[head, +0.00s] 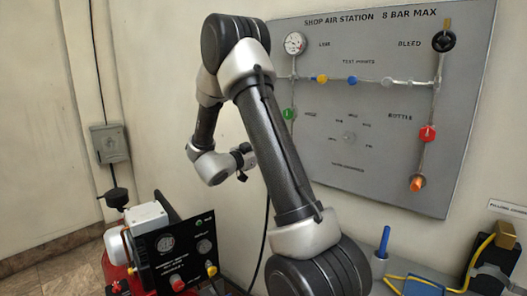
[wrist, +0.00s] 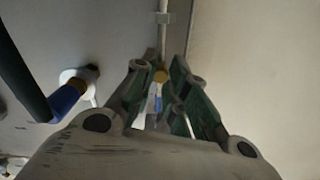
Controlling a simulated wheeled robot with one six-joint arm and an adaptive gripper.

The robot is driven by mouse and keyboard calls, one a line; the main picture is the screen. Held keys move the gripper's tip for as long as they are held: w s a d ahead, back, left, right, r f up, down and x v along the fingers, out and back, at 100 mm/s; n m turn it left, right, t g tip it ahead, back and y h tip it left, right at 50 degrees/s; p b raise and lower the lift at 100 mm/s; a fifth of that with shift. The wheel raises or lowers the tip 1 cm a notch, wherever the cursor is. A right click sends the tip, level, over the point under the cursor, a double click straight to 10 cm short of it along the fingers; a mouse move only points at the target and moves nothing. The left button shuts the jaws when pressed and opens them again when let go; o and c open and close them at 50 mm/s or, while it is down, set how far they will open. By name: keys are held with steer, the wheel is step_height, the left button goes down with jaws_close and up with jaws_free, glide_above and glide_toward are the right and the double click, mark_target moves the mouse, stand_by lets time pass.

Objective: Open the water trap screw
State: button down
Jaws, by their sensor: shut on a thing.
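In the wrist view my gripper (wrist: 162,84) points away from the camera, its two green-padded fingers close together. A small round yellowish knob (wrist: 160,75) shows between the fingertips, in line with a thin pale pipe above it. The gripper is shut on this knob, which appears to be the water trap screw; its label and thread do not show. A pale, bluish-white strip shows between the fingers below it. In the head view my arm bends down in front of the wall panel, and the fingers and knob cannot be made out.
In the wrist view a blue-handled part (wrist: 66,101) with a white flange stands left of the fingers. A compressor unit (head: 165,250) stands lower left, and a yellow-hosed fitting (head: 505,237) lower right.

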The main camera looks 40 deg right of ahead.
steer(key=shift+f, duration=0.1)
steer(key=c, duration=1.4)
jaws_free()
steer(key=shift+o, duration=0.2)
steer(key=v, duration=1.2)
